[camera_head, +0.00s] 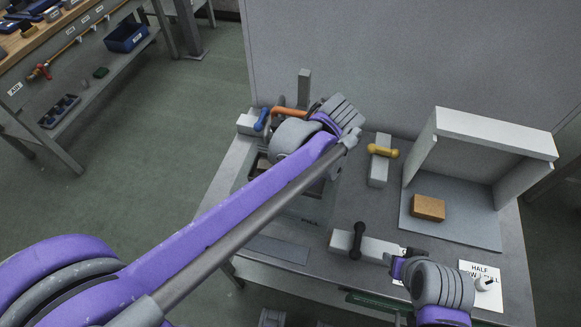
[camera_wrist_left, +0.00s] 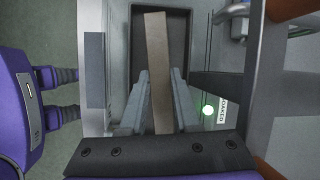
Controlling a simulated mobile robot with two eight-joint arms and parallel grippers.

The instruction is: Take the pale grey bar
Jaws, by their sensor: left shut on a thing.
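In the left wrist view a long pale grey-brown bar (camera_wrist_left: 156,60) runs between the two fingers of my left gripper (camera_wrist_left: 159,74). The fingers are shut on it. Its far end shows over a dark recess (camera_wrist_left: 178,22); I cannot tell whether it touches the bottom. In the head view my left arm and wrist cover the fingers and the bar. My right gripper (camera_head: 392,262) is low at the right, close to the right end of a white block with a black handle (camera_head: 357,240). Its fingers are too small to tell open from shut.
An orange handle (camera_head: 289,112) and a blue handle (camera_head: 262,119) are close beside my left wrist. A grey post (camera_head: 304,88) stands behind. A yellow-handled block (camera_head: 378,170) and a white-walled bay (camera_head: 492,134) with a brown block (camera_head: 428,208) are right. A green light (camera_wrist_left: 208,110) glows.

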